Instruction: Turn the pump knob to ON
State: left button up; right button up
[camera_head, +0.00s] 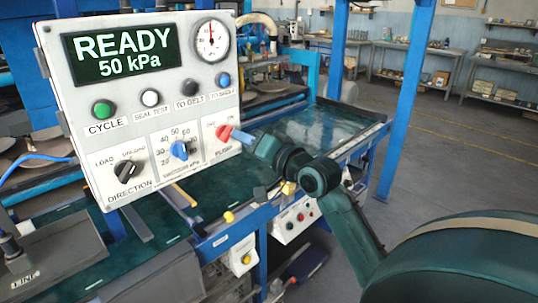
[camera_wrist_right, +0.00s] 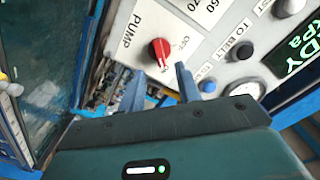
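The red pump knob (camera_head: 223,132) sits low at the right of the white control panel (camera_head: 72,104), above the PUMP label. In the right wrist view the red knob (camera_wrist_right: 159,50) shows a pale mark at its lower end. Small lettering beside it looks like OFF; I cannot read which setting it points to. My right gripper (camera_head: 242,138) is just in front of the knob in the head view. In the right wrist view its two blue fingers (camera_wrist_right: 158,70) are apart, with the knob ahead between their tips and nothing gripped. Contact cannot be told. My left gripper is not in view.
The panel display (camera_head: 120,53) reads READY, 50 kPa. A blue vacuum knob (camera_head: 180,150) and a black direction knob (camera_head: 125,168) lie left of the pump knob. Several buttons sit above. A blue post (camera_head: 405,100) and green work surface (camera_head: 325,125) are to the right.

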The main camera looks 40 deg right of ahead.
jog(key=s+b, duration=0.1)
jog(key=s, duration=0.7)
jog(key=shift+s+d, duration=0.3)
jog(key=shift+s, duration=0.05)
jog(key=s+a+f+n+g, duration=0.15)
jog(key=a+f, duration=0.25)
jog(key=f, duration=0.8)
jog(key=a+f+n+g, duration=0.3)
jog(key=a+f, duration=0.1)
jog(key=f, duration=0.8)
jog(key=s+a+f+n+g+y, duration=0.2)
jog(key=s+a+f+n, duration=0.4)
jog(key=s+a+f, duration=0.6)
notch_tip(320, 180, down, 2)
jog(key=shift+a+f+g, duration=0.1)
jog(key=shift+a+g, duration=0.35)
jog(key=shift+a, duration=0.6)
jog(key=shift+n, duration=0.25)
